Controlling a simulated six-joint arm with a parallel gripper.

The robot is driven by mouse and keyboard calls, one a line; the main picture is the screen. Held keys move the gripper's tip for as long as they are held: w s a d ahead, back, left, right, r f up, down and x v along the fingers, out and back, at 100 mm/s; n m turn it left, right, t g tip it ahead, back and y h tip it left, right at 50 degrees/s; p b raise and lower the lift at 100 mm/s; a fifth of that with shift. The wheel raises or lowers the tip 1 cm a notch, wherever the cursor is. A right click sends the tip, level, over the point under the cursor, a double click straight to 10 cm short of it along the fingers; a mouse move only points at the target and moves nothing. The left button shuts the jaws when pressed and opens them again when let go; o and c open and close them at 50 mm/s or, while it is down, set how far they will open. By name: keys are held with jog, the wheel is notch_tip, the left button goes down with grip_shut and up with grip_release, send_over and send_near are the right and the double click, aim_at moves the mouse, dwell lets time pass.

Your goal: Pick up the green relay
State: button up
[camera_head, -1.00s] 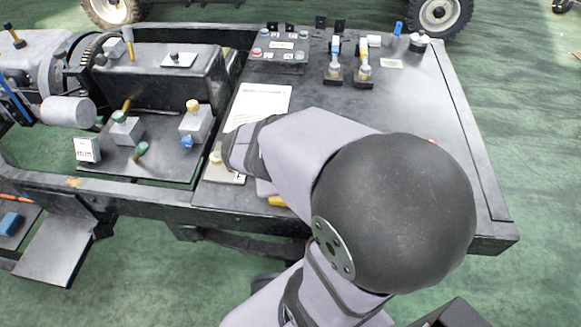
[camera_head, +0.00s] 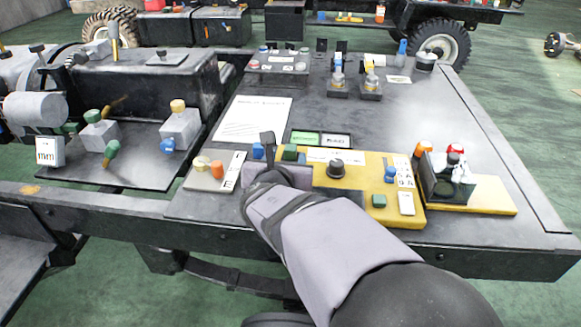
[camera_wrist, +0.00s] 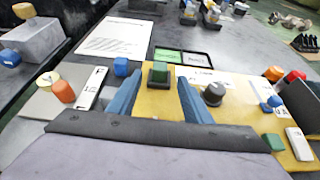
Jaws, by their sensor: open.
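A green block (camera_wrist: 159,70), which looks like the relay, sits upright on the yellow board (camera_wrist: 160,103). In the head view the same green block (camera_head: 290,152) is at the board's left end. A second, similar green block (camera_head: 379,200) lies near the board's front right, and it also shows in the wrist view (camera_wrist: 274,142). My gripper (camera_wrist: 160,82) is open. In the wrist view its two blue fingers stand left and right of the first green block, with gaps on both sides. I cannot tell the height of the fingertips over the board.
A blue block (camera_wrist: 121,66) stands just left of the left finger. A dark knob (camera_head: 335,168) stands on the board to the right. A green-and-white labelled tray (camera_head: 321,138) lies behind. A paper sheet (camera_head: 253,118) lies back left. The back right tabletop is mostly clear.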

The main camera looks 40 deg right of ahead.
aim_at(290, 149)
jog(key=shift+b+x, duration=1.35)
jog(key=shift+x, duration=1.85)
jog(key=shift+w+d+f, duration=0.1)
jog(key=shift+w+d, duration=0.25)
jog(key=shift+d, duration=0.05)
jog(key=shift+c, duration=0.3)
grip_shut()
notch_tip(290, 149, up, 10)
jog(key=p, duration=0.6)
jog(key=shift+d, duration=0.1)
